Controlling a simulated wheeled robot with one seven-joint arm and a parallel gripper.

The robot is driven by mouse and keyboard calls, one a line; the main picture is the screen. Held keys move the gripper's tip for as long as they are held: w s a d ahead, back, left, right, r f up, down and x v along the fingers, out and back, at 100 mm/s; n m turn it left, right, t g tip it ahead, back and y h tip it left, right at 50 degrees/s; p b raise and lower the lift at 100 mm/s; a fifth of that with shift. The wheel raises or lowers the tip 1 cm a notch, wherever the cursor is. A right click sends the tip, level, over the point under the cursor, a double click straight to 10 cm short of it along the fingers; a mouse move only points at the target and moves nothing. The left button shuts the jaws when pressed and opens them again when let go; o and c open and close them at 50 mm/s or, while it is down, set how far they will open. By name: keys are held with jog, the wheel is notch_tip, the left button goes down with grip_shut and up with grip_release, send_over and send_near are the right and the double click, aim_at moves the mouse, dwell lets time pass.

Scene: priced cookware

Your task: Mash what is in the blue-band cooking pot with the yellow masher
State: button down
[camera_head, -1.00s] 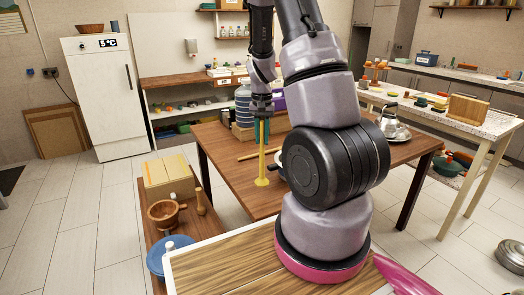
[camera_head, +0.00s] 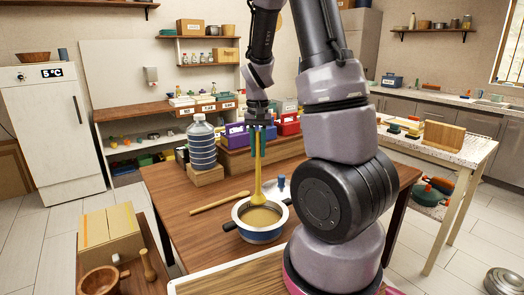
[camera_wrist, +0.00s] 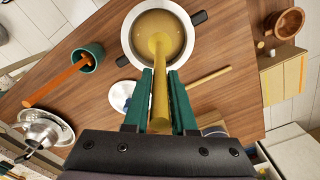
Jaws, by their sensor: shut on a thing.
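My gripper (camera_head: 258,142) is shut on the yellow masher (camera_head: 258,182), which hangs upright below the jaws. The masher also shows between the green fingers in the wrist view (camera_wrist: 160,88). The blue-band cooking pot (camera_head: 260,236) stands on the wooden table, with a light rim, a blue band and dark handles. It holds a brownish-yellow mass (camera_wrist: 158,32). The masher's lower end is over or in the pot's contents; its head cannot be made out clearly, so I cannot tell how deep it is.
A wooden stick (camera_head: 220,202) lies left of the pot. A large water bottle (camera_head: 201,143) stands behind on a wooden block. In the wrist view, a green cup (camera_wrist: 88,56) with an orange-handled tool and a metal kettle (camera_wrist: 40,132) stand at left. My arm covers the table's right part.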

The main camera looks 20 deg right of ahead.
aim_at(260, 171)
jog(key=shift+w+d, duration=0.1)
jog(key=shift+d, duration=0.15)
jog(key=shift+d+f, duration=0.1)
jog(key=shift+f, duration=0.1)
jog(key=shift+d+f, duration=0.1)
jog(key=shift+f, duration=2.5)
jog(key=shift+f, duration=1.4)
